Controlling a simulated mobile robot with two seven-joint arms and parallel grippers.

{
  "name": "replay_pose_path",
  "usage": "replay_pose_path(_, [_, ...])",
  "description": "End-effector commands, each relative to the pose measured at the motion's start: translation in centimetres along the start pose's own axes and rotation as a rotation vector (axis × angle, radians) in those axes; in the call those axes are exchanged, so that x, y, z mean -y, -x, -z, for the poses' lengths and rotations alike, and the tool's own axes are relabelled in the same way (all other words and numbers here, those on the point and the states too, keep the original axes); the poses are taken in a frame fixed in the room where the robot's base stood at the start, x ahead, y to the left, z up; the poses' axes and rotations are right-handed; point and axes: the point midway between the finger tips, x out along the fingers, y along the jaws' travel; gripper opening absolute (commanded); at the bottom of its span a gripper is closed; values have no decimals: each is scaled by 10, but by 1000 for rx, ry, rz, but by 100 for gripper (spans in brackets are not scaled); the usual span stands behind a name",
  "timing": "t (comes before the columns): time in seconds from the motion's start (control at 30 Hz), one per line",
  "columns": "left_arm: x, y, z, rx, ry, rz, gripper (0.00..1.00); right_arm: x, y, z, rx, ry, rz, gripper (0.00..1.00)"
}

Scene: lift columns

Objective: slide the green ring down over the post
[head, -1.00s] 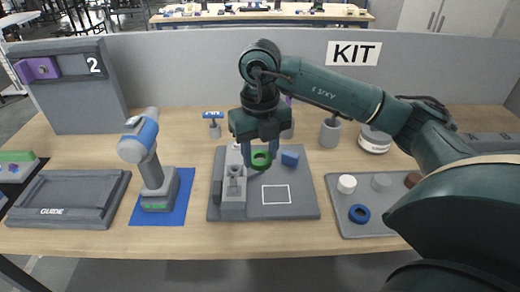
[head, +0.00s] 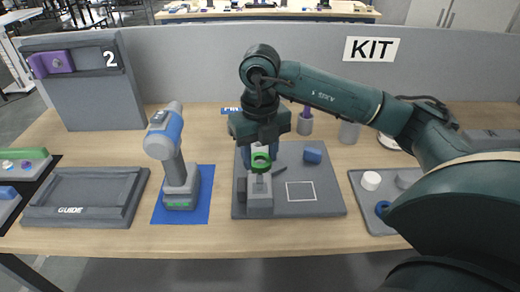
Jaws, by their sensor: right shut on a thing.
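The green ring (head: 261,162) is held at the tips of my right gripper (head: 262,152), which is shut on it and points down. The grey fixture (head: 259,205) with the short post (head: 260,183) stands on the grey board just below. The ring appears directly above the post or slightly behind it; its base is partly overlapped in the picture. I cannot tell whether the ring touches the post. My left gripper is not in view.
A blue block (head: 312,156) sits on the grey board (head: 322,208) to the right. A drill (head: 177,170) stands on a blue mat to the left, beside the GUIDE tray (head: 60,211). A parts tray (head: 362,215) lies right. A grey wall (head: 210,75) stands behind.

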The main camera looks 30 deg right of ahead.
Motion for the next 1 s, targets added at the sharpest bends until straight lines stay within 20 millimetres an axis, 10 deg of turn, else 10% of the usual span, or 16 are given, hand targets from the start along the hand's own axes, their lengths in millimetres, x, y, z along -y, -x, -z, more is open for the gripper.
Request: replay_pose_path(1.0, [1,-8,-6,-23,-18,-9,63,0,-27,0,0,0,0,20])
